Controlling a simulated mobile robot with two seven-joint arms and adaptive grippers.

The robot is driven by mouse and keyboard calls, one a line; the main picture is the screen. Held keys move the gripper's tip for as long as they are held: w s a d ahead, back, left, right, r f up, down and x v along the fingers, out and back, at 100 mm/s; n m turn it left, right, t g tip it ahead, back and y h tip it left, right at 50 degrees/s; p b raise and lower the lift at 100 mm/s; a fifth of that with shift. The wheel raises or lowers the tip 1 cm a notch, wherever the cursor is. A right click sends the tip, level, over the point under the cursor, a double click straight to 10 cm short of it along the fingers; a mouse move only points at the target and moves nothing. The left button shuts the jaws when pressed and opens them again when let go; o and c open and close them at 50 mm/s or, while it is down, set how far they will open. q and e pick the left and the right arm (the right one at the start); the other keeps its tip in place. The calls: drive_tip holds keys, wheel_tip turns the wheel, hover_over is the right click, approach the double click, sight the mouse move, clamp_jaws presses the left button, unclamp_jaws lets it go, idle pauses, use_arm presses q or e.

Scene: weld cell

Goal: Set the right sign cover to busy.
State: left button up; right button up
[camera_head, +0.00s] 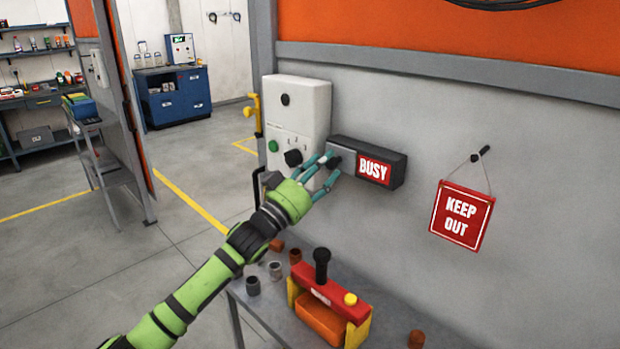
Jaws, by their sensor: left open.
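A dark sign box (398,172) is fixed to the grey wall. Its right part shows a red panel (374,169) that reads BUSY. A grey sliding cover (346,155) sits over the left part of the box. My left gripper (331,168) is at the left end of the box, with its teal fingers open around a dark knob on the cover. I cannot tell whether the fingers touch the knob. The gripper partly hides the cover's left end. My right gripper is not in view.
A white control box (297,112) with knobs and a green button is just left of the sign. A red KEEP OUT sign (462,215) hangs to the right. Below, a bench holds a red and yellow fixture (330,295) and several small cylindrical parts. The wall between the signs is bare.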

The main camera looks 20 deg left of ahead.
use_arm(q)
drive_tip(key=v, duration=1.1)
drive_tip(key=shift+s+a, duration=0.2)
drive_tip(key=shift+s, duration=0.2)
